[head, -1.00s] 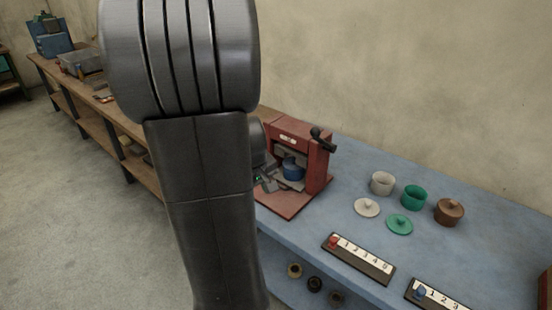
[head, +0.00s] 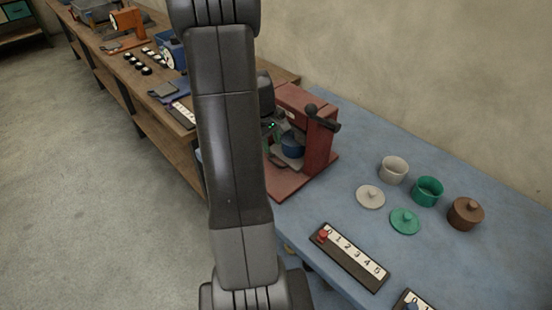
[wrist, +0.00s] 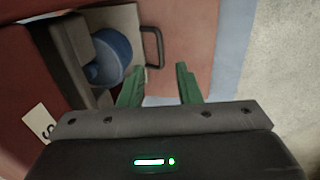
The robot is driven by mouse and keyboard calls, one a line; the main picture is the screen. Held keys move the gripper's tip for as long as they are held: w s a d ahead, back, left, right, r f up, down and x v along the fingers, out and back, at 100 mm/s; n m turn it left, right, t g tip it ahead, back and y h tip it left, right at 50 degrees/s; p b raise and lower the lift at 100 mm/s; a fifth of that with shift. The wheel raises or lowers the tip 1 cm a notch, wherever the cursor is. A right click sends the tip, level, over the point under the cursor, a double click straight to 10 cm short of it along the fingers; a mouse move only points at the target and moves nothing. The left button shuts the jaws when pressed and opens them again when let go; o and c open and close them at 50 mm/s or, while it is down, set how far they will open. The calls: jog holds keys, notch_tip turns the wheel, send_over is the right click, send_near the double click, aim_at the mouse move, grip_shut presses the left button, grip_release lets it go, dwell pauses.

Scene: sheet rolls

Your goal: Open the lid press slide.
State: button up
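The red lid press (head: 321,143) stands at the left end of the blue table. A blue pot (head: 292,145) sits inside it; the pot also shows in the wrist view (wrist: 113,56). In the wrist view, the pot is on a pale slide plate (wrist: 128,22) with a dark bar handle (wrist: 160,46) on its outer edge. The handle is just ahead of the fingertips, nearer the left finger. In the head view, my arm hides most of the gripper and part of the press front.
A white pot (head: 393,170), a green pot (head: 427,191) and a brown lidded pot (head: 465,213) stand right of the press. A white lid (head: 370,197) and a green lid (head: 405,221) lie before them. A numbered slider board (head: 350,257) is nearer. A wooden bench (head: 160,130) runs left.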

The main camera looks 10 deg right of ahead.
jog(key=f, duration=0.3)
jog(key=d+f, duration=0.1)
jog(key=f, duration=0.2)
jog(key=w+f, duration=0.1)
jog(key=f, duration=0.2)
jog(key=shift+d, duration=0.25)
grip_shut()
